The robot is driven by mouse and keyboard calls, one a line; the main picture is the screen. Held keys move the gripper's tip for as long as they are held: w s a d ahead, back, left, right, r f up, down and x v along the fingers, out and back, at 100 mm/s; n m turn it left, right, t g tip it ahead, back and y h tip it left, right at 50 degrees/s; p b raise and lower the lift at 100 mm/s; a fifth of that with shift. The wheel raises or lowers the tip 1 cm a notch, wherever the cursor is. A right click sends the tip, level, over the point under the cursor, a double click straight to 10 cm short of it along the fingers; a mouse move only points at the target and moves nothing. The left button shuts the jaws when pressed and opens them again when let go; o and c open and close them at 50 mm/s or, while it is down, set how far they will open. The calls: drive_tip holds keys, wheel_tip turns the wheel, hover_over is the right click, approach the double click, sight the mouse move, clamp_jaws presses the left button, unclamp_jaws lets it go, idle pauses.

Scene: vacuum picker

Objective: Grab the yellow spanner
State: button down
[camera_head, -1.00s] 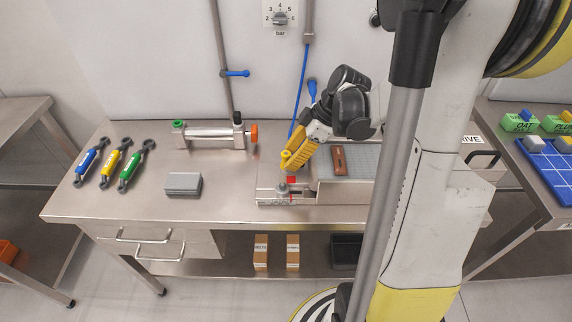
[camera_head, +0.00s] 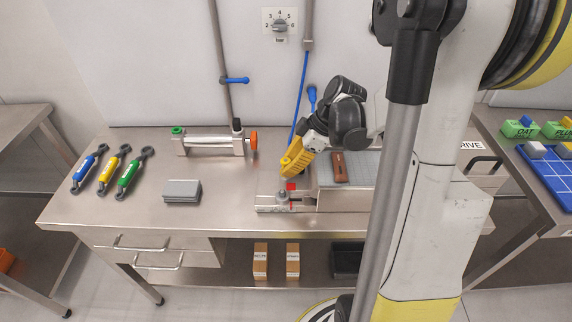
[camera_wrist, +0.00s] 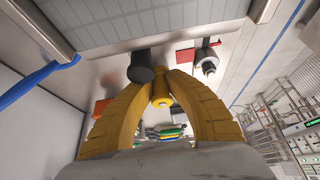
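The yellow spanner (camera_head: 113,170) lies on the left part of the steel bench, between the blue spanner (camera_head: 89,169) and the green spanner (camera_head: 130,174). My gripper (camera_head: 287,173) is far to the right of it, over the metal fixture. In the wrist view my gripper's yellow fingers (camera_wrist: 160,82) curve towards each other. A yellow round piece (camera_wrist: 161,101) shows between them; I cannot tell if they grip it. The spanners appear small and partly hidden beyond the fingers in the wrist view.
A grey block (camera_head: 182,191) lies between the spanners and the fixture (camera_head: 300,205). A metal cylinder device (camera_head: 208,142) stands behind it. A blue hose (camera_head: 299,115) hangs near my gripper. A blue tray (camera_head: 550,175) is on the right bench. The bench's front left is clear.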

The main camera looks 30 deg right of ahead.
sight(282, 160)
drive_tip(key=shift+r, duration=0.1)
drive_tip(key=shift+r+p, duration=1.95)
drive_tip(key=shift+r, duration=0.5)
drive_tip(key=shift+a+f, duration=0.1)
